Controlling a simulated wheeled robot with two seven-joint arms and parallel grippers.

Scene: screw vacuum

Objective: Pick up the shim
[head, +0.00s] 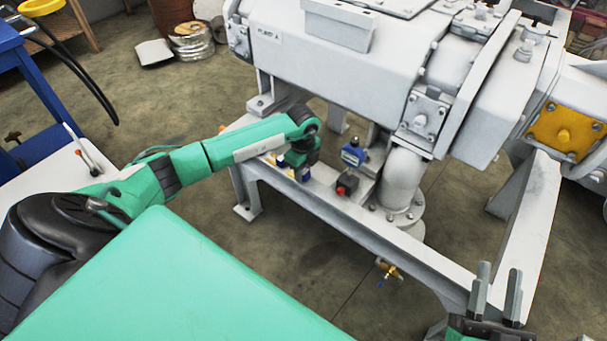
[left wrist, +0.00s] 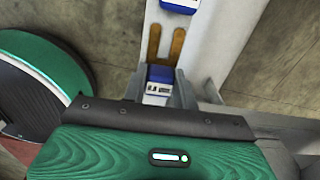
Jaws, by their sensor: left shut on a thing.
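The shim (left wrist: 160,76) shows in the left wrist view as a blue-and-white block with two brass-coloured prongs pointing away from my gripper. My left gripper (left wrist: 162,88) is shut on the block, one finger on each side. The prongs lie over the pale frame beam; I cannot tell whether they touch it. In the head view my left gripper (head: 297,172) is low at the beam, and its wrist hides most of the shim. My right gripper (head: 498,280) is at the lower right, its two fingers upright and apart, with nothing between them.
The white vacuum pump (head: 345,75) stands on a grey frame (head: 330,205). A blue-topped item (head: 352,154) and a red-and-dark item (head: 346,186) are right of my left gripper. A vertical pipe (head: 402,180) stands further right. A brass fitting (head: 389,269) is below the frame.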

